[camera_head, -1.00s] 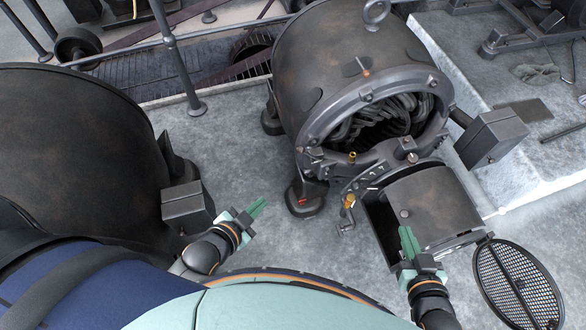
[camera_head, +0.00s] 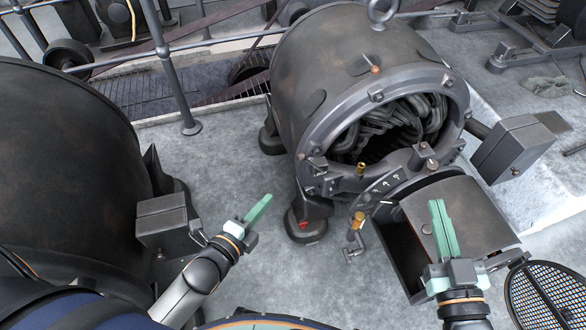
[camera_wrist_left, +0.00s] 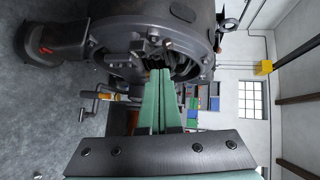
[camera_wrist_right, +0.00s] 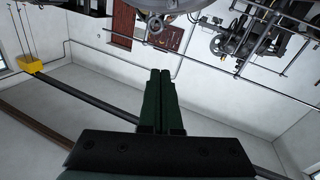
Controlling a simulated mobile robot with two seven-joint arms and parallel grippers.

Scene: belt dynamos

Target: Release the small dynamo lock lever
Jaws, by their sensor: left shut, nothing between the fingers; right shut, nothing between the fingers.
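The dynamo (camera_head: 335,70) stands at the centre with its round end open and coils showing inside. A small crank-like lever with a brass grip (camera_head: 357,222) sits below its front rim. A brass knob (camera_head: 361,168) and a lever with an orange tip (camera_head: 375,69) are also on it; I cannot tell which is the lock lever. My left gripper (camera_head: 266,202) is shut and empty, left of the brass-gripped lever and apart from it. My right gripper (camera_head: 437,207) is shut and empty, in front of the box-like housing. The left wrist view shows the dynamo's open end (camera_wrist_left: 150,40).
A large dark machine (camera_head: 70,150) fills the left side, with a grey box (camera_head: 165,220) on it. A housing (camera_head: 470,215) and a mesh cover (camera_head: 545,295) are at the lower right. Another grey box (camera_head: 510,145) juts out at right. Floor between the machines is clear.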

